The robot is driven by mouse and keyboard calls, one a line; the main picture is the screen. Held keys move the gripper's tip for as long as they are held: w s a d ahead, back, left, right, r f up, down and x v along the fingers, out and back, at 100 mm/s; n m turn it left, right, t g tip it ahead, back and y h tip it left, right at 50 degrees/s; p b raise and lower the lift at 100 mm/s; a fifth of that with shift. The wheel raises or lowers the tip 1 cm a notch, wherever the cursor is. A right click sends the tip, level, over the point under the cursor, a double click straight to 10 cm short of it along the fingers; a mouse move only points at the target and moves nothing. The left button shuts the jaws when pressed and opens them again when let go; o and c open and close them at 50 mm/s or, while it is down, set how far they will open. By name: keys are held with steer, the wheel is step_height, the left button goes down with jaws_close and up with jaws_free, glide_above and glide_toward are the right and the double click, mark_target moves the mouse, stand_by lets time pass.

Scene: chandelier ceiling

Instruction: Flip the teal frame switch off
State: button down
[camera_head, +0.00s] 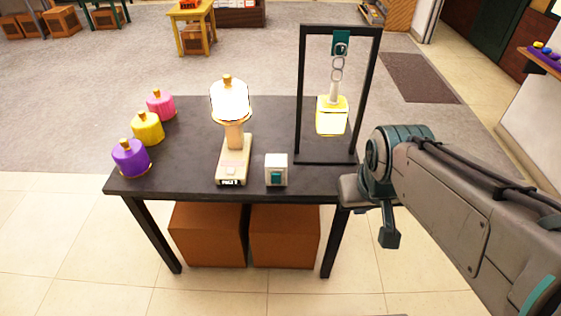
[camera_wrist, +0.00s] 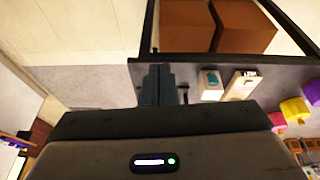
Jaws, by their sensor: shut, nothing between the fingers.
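A small white switch box (camera_head: 276,162) with a teal rocker (camera_head: 276,178) on its face stands near the front edge of the black table. It also shows in the wrist view (camera_wrist: 211,92). Behind it, to the right, a black frame (camera_head: 300,95) carries a teal bracket (camera_head: 341,43), a chain and a hanging lamp (camera_head: 332,115), which glows. My gripper (camera_head: 390,240) is at the table's front right corner, right of the switch box and apart from it. Its fingers (camera_wrist: 163,82) are shut and empty. The rocker's exact tilt is unclear.
A glowing lamp on a cream stand (camera_head: 232,165) stands left of the switch box. Purple (camera_head: 130,158), yellow (camera_head: 147,128) and pink (camera_head: 160,105) lidded pieces line the table's left side. Brown boxes (camera_head: 208,235) sit below. The black tabletop (camera_head: 190,160) has bare room between.

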steer(key=w+d+f+n+t+b, duration=0.3)
steer(key=w+f+n+t+b, duration=0.7)
steer(key=w+f+b, duration=0.65)
steer(key=s+a+f+n+y+b, duration=0.2)
steer(key=a+n+y+b, duration=0.3)
steer(key=b, duration=0.5)
steer(key=s+a+f+n+y+b, duration=0.2)
steer(key=a+f+n+y+b, duration=0.3)
steer(key=n+y+b, duration=0.3)
steer(key=a+n+b, duration=0.1)
steer(key=n, duration=0.3)
steer(key=shift+f+n+y+b, duration=0.25)
steer(key=shift+n+y+b, duration=0.05)
steer(key=shift+y+b, duration=0.1)
steer(key=shift+w, duration=0.1)
